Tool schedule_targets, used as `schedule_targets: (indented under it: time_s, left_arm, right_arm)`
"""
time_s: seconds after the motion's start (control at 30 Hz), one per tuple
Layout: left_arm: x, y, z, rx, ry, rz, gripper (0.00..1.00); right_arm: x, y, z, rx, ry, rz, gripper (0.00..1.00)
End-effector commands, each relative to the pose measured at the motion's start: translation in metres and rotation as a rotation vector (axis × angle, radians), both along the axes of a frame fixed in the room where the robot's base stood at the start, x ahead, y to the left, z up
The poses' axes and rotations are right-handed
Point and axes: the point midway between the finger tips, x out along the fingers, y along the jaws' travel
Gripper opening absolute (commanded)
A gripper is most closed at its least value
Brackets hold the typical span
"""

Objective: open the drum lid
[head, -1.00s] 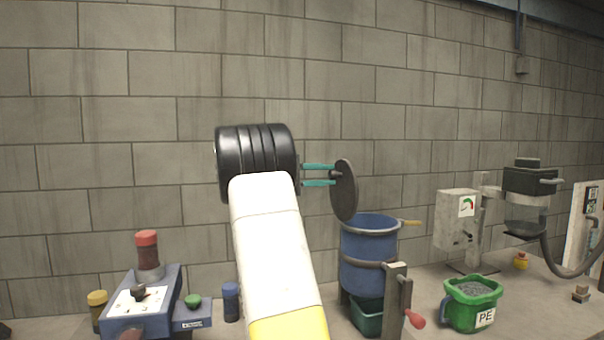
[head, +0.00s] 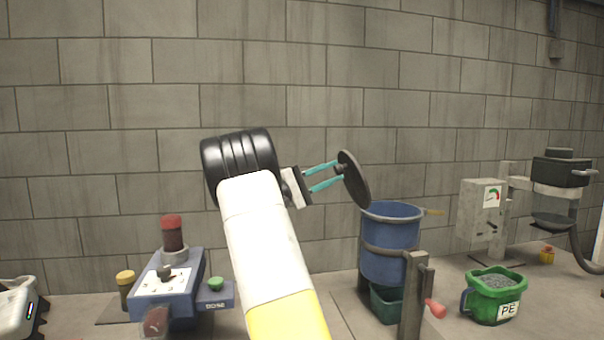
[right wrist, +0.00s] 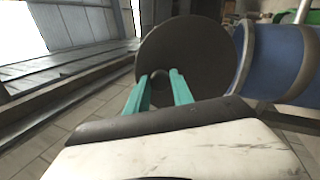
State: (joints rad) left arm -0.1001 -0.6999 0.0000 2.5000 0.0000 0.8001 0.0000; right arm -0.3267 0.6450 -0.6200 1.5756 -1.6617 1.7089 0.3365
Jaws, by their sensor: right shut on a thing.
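The blue drum (head: 388,256) stands upright on its stand right of centre in the head view. Its top rim is uncovered. My left gripper is not in view.
A blue dosing unit (head: 168,295) with a red-capped jar stands at left. A green PE tub (head: 494,294) of grey pellets stands right of the drum, beyond a post with a red-handled crank (head: 434,308). A grey gauge box (head: 482,209) stands behind. The wall before the arm is bare.

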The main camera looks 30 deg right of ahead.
Motion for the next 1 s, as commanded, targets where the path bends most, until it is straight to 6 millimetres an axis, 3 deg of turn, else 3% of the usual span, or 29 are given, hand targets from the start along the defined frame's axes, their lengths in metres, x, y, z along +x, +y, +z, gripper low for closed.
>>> schedule_targets:
  time_s: [0.17,0.2,0.3,0.67,1.0]
  left_arm:
    - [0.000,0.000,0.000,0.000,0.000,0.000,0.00]
    - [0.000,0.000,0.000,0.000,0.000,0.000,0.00]
    - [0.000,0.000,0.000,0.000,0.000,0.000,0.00]
    - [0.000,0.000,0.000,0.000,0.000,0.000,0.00]
    - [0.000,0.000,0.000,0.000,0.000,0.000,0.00]
  right_arm:
    - [0.000,0.000,0.000,0.000,0.000,0.001,0.00]
    - [0.000,0.000,0.000,0.000,0.000,0.001,0.36]
    - [0.000,0.000,0.000,0.000,0.000,0.001,0.50]
    - [0.001,0.002,-0.001,0.001,0.001,0.000,0.50]
    - [0.013,0.044,-0.017,0.001,0.002,0.004,0.50]
